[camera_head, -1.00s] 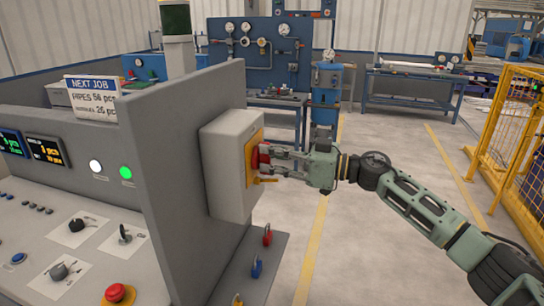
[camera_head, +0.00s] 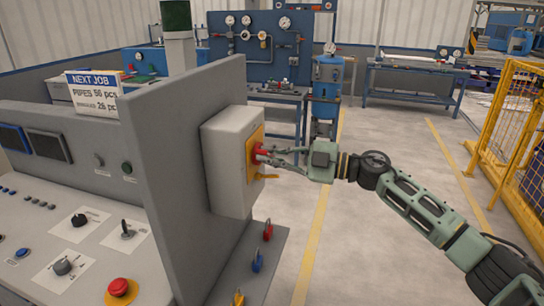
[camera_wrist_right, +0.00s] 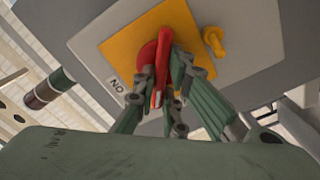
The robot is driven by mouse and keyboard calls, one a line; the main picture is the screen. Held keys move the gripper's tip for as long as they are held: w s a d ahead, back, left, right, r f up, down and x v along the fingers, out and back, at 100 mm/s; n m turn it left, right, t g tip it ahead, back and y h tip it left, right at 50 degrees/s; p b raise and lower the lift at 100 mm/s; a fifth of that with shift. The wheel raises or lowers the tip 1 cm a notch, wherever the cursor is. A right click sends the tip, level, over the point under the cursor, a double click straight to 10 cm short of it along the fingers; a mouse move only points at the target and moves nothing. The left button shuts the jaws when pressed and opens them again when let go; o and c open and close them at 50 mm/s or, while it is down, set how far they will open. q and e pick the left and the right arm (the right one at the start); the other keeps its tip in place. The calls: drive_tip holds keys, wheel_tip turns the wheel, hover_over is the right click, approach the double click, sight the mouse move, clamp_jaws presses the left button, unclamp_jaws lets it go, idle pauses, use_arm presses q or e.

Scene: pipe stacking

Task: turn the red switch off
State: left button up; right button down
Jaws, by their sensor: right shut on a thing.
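The red switch (camera_head: 257,153) is a rotary handle on a yellow plate (camera_head: 249,170), on the side of a grey box (camera_head: 225,165). My right gripper (camera_head: 269,156) reaches it from the right and is shut on its handle. In the right wrist view the red handle (camera_wrist_right: 160,72) stands between the fingers (camera_wrist_right: 165,88), which partly hide its round base. A small label (camera_wrist_right: 117,83), reading "ON" upside down, is beside the plate there. My left gripper is not in view.
A yellow tab (camera_head: 266,177) sticks out at the plate's lower edge. The grey box hangs on the console's upright panel (camera_head: 180,200). The floor (camera_head: 370,230) to the right is clear up to a yellow fence (camera_head: 505,130).

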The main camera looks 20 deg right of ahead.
drive_tip(key=shift+f+n+b, duration=0.15)
drive_tip(key=shift+n+b, duration=0.7)
drive_tip(key=shift+n, duration=0.95)
drive_tip(key=shift+f+n+b, duration=0.15)
drive_tip(key=shift+n+b, duration=0.7)
drive_tip(key=shift+n, duration=0.95)
drive_tip(key=c, duration=1.8)
unclamp_jaws()
drive_tip(key=shift+s, duration=0.1)
drive_tip(key=v, duration=1.2)
